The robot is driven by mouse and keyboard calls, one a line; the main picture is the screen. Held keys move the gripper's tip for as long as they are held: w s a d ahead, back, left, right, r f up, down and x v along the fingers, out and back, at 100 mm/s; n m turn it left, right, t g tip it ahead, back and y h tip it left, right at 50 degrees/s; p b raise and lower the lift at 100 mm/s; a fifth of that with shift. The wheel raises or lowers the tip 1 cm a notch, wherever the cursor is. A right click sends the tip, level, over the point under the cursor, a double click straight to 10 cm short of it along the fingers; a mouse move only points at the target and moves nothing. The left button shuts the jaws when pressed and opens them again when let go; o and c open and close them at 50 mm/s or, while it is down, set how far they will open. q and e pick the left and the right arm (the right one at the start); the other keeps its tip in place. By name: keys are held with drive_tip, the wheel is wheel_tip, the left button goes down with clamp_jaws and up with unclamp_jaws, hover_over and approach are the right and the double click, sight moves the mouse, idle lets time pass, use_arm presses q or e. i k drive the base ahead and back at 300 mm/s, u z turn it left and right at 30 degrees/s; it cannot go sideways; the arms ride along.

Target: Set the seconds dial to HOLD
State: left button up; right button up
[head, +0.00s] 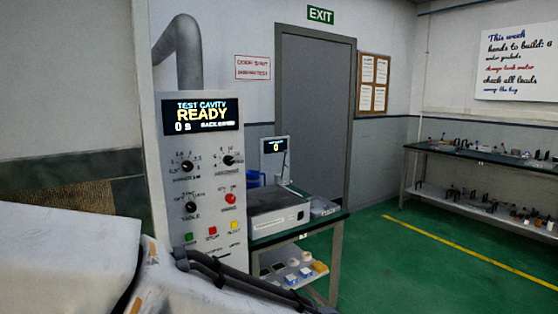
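The control panel (211,259) is a tall white front at centre left. Its display (201,115) reads "TEST CAVITY", "READY" and "0 s", with a smaller line too blurred to read fully. The upper right black dial (229,160) seems to be the seconds dial; its label and pointer are too small to read surely. The upper left dial (187,166) seems marked for power, and the dial labelled TABLE (190,207) is below it. A red knob (230,198) sits lower right. Neither of my grippers is in view.
Green (188,238), red (212,232) and yellow (235,226) buttons line the panel's lower part. My white arm links and black cables cover the lower left. A bench (327,224) with a grey box (278,212) adjoins on the right. Green floor (400,270) lies open beyond.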

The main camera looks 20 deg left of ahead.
sight(228, 159)
drive_tip(key=z, duration=0.1)
drive_tip(key=i, duration=0.7)
drive_tip(key=u, duration=0.85)
drive_tip(key=i, duration=0.5)
drive_tip(key=u, duration=0.55)
